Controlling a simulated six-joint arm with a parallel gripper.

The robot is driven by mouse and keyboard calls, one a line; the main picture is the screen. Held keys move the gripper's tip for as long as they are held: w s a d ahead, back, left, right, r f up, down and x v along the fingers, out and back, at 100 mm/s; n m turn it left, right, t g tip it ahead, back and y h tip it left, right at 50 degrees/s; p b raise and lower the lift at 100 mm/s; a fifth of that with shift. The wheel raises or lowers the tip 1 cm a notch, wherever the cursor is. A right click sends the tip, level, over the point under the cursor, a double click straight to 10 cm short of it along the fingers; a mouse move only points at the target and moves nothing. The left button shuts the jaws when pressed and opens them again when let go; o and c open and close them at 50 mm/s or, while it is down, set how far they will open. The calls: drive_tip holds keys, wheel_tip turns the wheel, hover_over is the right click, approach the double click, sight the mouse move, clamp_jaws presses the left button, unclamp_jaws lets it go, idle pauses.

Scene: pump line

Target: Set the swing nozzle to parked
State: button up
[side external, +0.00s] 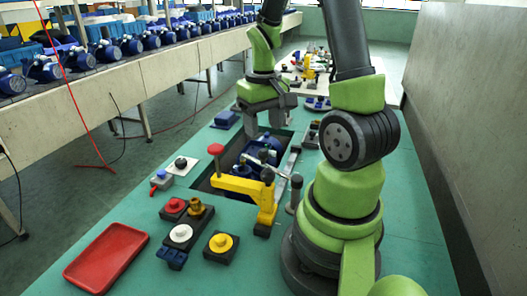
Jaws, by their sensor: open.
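A yellow arm (237,185) reaches left from a yellow upright (267,212) beside the sunken bay in the green bench. It has a red knob (216,150) on a stem at its left end. A grey bar (288,163) lies just behind it, near a dark post (294,194). I cannot tell for certain which of these is the swing nozzle, or how its position is marked. My gripper (262,125) points down over the far end of the bay, beyond the yellow arm and apart from it. It is open and appears empty.
A blue pump (260,155) sits in the bay. Several button blocks, including a yellow one (221,243), stand at the front. A red tray (106,257) lies front left. A conveyor with blue pumps (105,50) runs left; a grey wall panel (470,110) stands right.

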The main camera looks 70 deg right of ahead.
sight(264, 150)
wheel_tip(264, 150, down, 7)
drive_tip(key=shift+f, duration=0.2)
idle(0.3)
clamp_jaws()
